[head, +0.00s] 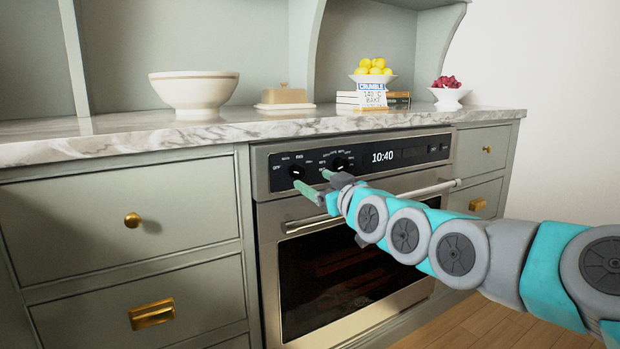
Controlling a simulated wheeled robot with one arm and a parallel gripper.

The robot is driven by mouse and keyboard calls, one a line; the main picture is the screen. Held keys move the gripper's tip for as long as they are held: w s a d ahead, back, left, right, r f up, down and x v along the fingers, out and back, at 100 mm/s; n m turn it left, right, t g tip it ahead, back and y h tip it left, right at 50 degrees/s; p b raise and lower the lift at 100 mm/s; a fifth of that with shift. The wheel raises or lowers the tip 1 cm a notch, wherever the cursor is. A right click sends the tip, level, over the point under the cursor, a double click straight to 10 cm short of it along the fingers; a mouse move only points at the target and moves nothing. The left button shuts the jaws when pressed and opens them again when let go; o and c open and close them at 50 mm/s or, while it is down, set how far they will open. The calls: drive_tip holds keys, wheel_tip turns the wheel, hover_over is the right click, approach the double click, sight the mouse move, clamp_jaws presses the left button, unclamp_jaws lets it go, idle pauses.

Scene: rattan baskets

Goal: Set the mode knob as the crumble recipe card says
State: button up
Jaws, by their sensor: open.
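The oven's black control panel (360,158) has two dark round knobs, a left knob (297,172) and a right knob (340,164). Small white labels surround each; they are too small to read surely, and so are the pointer positions. The recipe card (373,95) stands on the counter, headed "CRUMBLE", with a temperature in °C and what looks like "BAKE". My gripper (311,178) is open and empty in front of the panel, its fingertips between and slightly below the two knobs. Contact cannot be told.
The oven door handle (370,205) runs below the panel, behind my arm. The marble counter (250,126) overhangs above, holding a white bowl (194,92), a butter dish (284,97), books (398,100), lemons (374,66) and a red fruit bowl (448,98).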

sight(300, 174)
drive_tip(key=shift+x, duration=3.1)
drive_tip(key=shift+f, duration=0.1)
clamp_jaws()
